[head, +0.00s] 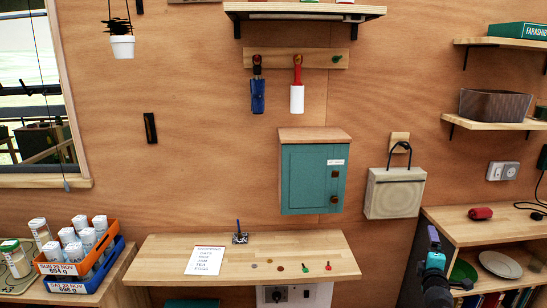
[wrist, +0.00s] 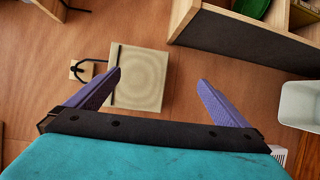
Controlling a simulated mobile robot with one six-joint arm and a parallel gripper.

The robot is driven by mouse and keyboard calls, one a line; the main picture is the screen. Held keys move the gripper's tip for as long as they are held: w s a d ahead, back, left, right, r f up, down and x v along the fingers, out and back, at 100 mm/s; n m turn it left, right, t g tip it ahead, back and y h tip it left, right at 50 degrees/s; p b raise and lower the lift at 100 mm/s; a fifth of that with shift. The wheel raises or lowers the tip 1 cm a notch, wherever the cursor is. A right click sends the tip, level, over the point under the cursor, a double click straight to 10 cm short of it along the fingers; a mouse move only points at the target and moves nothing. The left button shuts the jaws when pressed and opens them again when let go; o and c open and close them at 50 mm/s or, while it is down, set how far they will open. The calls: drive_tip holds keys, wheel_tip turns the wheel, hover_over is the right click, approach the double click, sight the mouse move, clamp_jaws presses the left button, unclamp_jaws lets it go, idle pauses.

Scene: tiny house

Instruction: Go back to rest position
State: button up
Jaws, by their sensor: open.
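My gripper (wrist: 156,95) is open in the wrist view, with its two purple fingers wide apart and nothing between the tips. In the head view my gripper (head: 434,240) shows at the lower right, in front of the wooden shelf unit. A beige bag-like box (head: 394,195) with a dark handle hangs from a wooden wall hook, above and left of my gripper in the head view. The same box (wrist: 140,75) shows beyond the left finger in the wrist view, and I see no contact with it.
A narrow wall shelf (head: 170,257) holds a note, coins and small pins. A teal cabinet (head: 312,175) is on the wall above it. The shelf unit (head: 460,222) at right holds a red item and plates. A white bin (wrist: 300,105) shows at the right of the wrist view.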

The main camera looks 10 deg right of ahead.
drive_tip(key=s+a+f+m+g+y, duration=0.1)
drive_tip(key=s+a+f+m+g, duration=0.2)
drive_tip(key=a+f, duration=0.65)
drive_tip(key=s+a+f+m+g+y, duration=0.1)
drive_tip(key=s+a+f+m+g, duration=0.25)
drive_tip(key=f, duration=1.05)
drive_tip(key=s+a+f+m+g+y, duration=0.15)
drive_tip(key=a+f+g, duration=0.25)
drive_tip(key=a+f, duration=0.55)
drive_tip(key=s+a+f+m+g+y+b, duration=0.1)
drive_tip(key=s+a+f+m+g+y, duration=0.2)
drive_tip(key=s+a+f, duration=0.85)
drive_tip(key=s+a+f+g+y, duration=0.1)
drive_tip(key=s+a+f+g, duration=0.1)
drive_tip(key=s+a, duration=0.3)
drive_tip(key=s+a+f+m+g+y, duration=0.1)
drive_tip(key=s+a+f+g, duration=0.2)
drive_tip(key=s, duration=1)
drive_tip(key=a+g, duration=0.2)
drive_tip(key=shift+s+a+f+m, duration=0.2)
drive_tip(key=shift+a+f+m, duration=0.1)
drive_tip(key=shift+a+f, duration=0.05)
